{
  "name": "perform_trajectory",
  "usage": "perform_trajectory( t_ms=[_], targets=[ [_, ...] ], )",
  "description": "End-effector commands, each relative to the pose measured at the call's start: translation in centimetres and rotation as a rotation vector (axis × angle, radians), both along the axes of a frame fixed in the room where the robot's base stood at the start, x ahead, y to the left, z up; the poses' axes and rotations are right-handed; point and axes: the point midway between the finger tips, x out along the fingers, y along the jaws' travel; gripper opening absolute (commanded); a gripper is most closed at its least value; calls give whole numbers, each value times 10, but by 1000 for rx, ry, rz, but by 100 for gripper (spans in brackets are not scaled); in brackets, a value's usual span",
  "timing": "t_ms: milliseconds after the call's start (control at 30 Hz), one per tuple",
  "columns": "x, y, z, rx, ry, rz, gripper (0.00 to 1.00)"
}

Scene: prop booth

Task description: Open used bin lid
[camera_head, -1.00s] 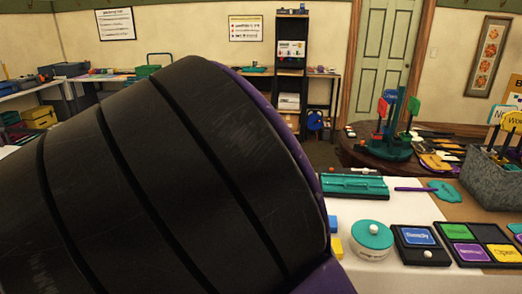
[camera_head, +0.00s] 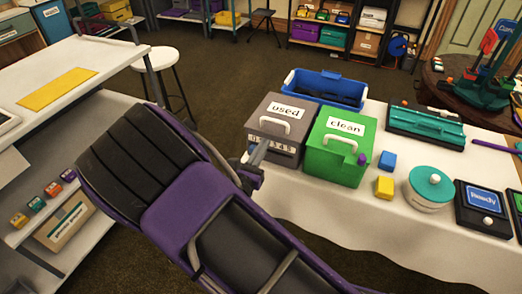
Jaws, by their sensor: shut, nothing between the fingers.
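The used bin (camera_head: 288,109) is a grey-brown box with a white "used" label on its lid, standing on the white-covered table. Its lid is down, with a white loop handle (camera_head: 275,123) near the front edge. A strip of numbers shows on the bin's front, partly hidden by my gripper. My gripper (camera_head: 262,148) is shut and empty, in front of the bin's lower left front. Whether it touches the bin cannot be told. The green clean bin (camera_head: 335,163) stands close on the right, its lid down, with a white handle and a purple knob.
A blue crate (camera_head: 326,83) stands behind the bins. A blue block (camera_head: 387,160), a yellow block (camera_head: 384,187) and a teal-lidded pot (camera_head: 431,185) are to the right.

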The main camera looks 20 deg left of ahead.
Motion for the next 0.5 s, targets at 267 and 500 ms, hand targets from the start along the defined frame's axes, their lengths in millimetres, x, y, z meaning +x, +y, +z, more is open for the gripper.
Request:
perform_trajectory(
  t_ms=[267, 500],
  targets=[
    [45, -4, 2, 0, -1, -3, 0],
    [58, -5, 3, 0, 0, -2, 0]
  ],
)
